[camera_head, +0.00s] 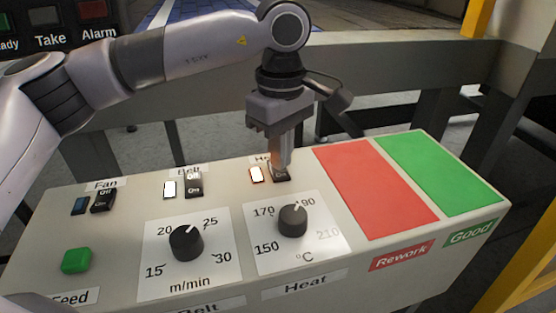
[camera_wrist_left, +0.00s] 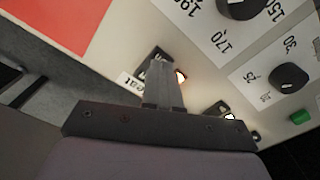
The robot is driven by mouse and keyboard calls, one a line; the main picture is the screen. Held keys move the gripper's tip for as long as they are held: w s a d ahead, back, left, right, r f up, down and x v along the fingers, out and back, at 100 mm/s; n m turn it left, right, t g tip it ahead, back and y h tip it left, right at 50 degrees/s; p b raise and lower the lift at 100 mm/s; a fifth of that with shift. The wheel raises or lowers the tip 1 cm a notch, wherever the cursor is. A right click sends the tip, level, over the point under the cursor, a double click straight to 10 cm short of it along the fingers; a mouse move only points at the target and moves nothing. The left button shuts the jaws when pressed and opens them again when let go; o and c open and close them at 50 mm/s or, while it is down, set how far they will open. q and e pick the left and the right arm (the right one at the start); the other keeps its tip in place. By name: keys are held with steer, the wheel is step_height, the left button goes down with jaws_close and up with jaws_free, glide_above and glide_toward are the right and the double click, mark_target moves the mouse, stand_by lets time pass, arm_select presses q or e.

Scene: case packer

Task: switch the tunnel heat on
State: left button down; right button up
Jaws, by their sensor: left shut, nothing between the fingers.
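The heat rocker switch (camera_head: 281,174) sits at the back of the sloped control panel, beside a small lamp (camera_head: 256,174) glowing orange-white. My left gripper (camera_head: 284,168) is shut and empty, pointing down with its fingertips at the heat switch, covering much of it. In the left wrist view the shut fingers (camera_wrist_left: 165,85) reach the dark switch (camera_wrist_left: 155,60), and the lit lamp (camera_wrist_left: 181,76) shows beside them. The heat dial (camera_head: 293,220) stands in front, its pointer between 170 and 190. My right gripper is not in view.
The belt switch (camera_head: 194,185) with a lit white lamp (camera_head: 170,189) and the fan switch (camera_head: 102,200) with a dark lamp (camera_head: 80,206) lie left. The belt dial (camera_head: 186,242), green feed button (camera_head: 76,261), red pad (camera_head: 372,188) and green pad (camera_head: 440,172) share the panel.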

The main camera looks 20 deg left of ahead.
mark_target(281, 174)
arm_select(q)
step_height(281, 174, up, 5)
steer(key=p, duration=0.3)
steer(key=shift+r, duration=0.15)
stand_by(0.5)
